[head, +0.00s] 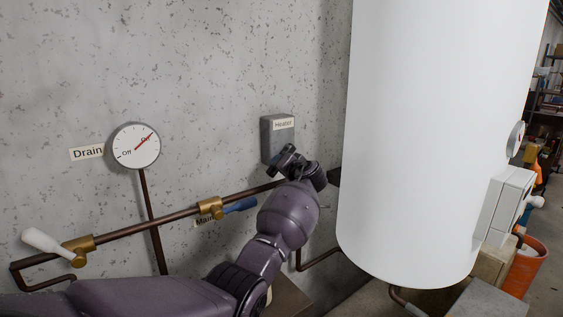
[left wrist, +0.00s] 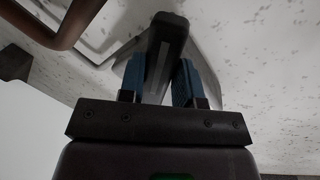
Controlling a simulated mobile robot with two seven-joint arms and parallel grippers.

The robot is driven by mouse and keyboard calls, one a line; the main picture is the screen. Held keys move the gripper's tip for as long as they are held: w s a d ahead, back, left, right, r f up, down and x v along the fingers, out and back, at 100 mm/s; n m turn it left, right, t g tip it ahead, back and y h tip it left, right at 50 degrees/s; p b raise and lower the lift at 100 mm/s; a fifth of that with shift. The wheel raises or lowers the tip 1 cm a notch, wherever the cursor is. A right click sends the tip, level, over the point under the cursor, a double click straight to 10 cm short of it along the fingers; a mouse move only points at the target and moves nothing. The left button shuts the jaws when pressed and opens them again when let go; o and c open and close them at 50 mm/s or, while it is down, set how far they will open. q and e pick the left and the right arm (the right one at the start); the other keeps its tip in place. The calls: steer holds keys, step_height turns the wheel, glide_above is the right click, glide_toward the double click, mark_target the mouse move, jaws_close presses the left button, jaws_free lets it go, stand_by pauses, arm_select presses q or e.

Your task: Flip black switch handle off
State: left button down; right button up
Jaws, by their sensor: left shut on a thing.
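The grey switch box (head: 270,137) labelled "Heater" is on the concrete wall, left of the white tank. My left gripper (head: 287,161) is at its lower front. In the left wrist view, the black switch handle (left wrist: 167,40) stands out from the grey box, between the blue finger pads of my left gripper (left wrist: 158,84). The gripper is shut on the handle. In the head view my gripper and wrist cover most of the handle, so its exact position is hard to tell. My right gripper is not in view.
A large white tank (head: 435,140) stands close at the right. A brown pipe (head: 150,222) runs along the wall, with a white-handled valve (head: 47,242) and a blue-handled valve (head: 238,205). A round drain gauge (head: 136,146) is at left. An orange bucket (head: 526,264) is far right.

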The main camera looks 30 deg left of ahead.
arm_select(q)
steer(key=shift+s+a+r+m+g+p, duration=0.15)
steer(key=shift+s+r+m+p, duration=0.1)
steer(key=shift+m+p, duration=0.3)
steer(key=shift+s+r+m+g+p, duration=0.15)
steer(key=shift+r+m+p, duration=0.1)
steer(key=shift+m+p, duration=0.25)
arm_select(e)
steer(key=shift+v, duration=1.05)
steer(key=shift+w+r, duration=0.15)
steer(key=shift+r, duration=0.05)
arm_select(q)
steer(key=c, duration=0.8)
jaws_free()
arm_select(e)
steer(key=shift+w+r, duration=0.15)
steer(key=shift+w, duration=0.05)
arm_select(q)
steer(key=shift+r, duration=0.1)
steer(key=b+v, duration=0.1)
steer(key=v, duration=0.9)
steer(key=shift+s+d, duration=0.15)
steer(key=shift+d, duration=0.25)
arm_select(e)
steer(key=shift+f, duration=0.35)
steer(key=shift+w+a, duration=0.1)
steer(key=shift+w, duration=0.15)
